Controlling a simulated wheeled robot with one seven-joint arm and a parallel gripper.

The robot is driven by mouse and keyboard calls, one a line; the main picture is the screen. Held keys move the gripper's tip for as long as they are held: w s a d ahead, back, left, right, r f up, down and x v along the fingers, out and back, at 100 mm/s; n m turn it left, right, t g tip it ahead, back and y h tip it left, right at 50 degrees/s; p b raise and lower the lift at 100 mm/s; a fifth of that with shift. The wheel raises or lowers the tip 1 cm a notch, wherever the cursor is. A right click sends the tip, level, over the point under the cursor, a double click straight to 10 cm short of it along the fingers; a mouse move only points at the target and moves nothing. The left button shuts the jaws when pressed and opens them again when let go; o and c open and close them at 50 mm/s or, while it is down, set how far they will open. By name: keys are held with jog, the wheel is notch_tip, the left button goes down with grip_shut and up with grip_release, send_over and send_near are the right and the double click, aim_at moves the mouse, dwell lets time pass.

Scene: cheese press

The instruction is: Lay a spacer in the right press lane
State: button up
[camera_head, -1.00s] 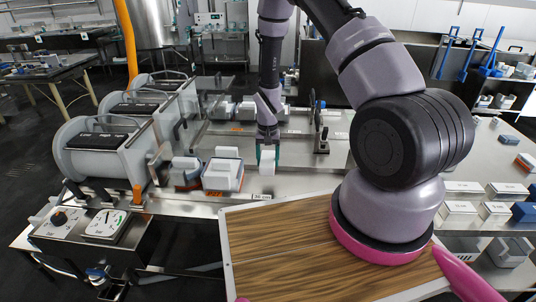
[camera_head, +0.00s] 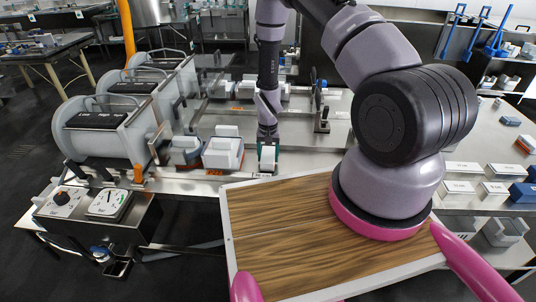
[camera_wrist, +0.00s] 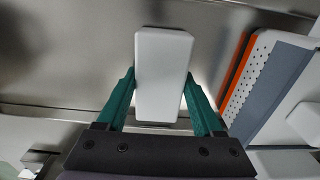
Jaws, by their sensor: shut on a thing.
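My gripper (camera_head: 268,158) is shut on a plain white block (camera_wrist: 165,72), likely the spacer. In the wrist view the block stands out between the two green fingers. In the head view the gripper points down over the steel bench, near the bench's front edge. Just left of it is a white stack (camera_head: 224,153) with an orange label on its base. A perforated white and grey piece with an orange edge (camera_wrist: 270,82) lies right of the block in the wrist view, apart from it. I cannot tell which surface is the right press lane.
A grey-based block (camera_head: 185,150) and clear-sided drums (camera_head: 105,130) stand to the left. A dial box (camera_head: 95,205) is at the front left. Small blocks (camera_head: 462,168) sit on the right-hand bench. A black upright fixture (camera_head: 321,118) stands behind and right of my gripper.

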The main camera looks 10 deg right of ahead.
aim_at(268, 154)
jog(key=o, duration=1.5)
jog(key=shift+o, duration=0.2)
jog(key=shift+r, duration=0.1)
notch_tip(268, 154, up, 21)
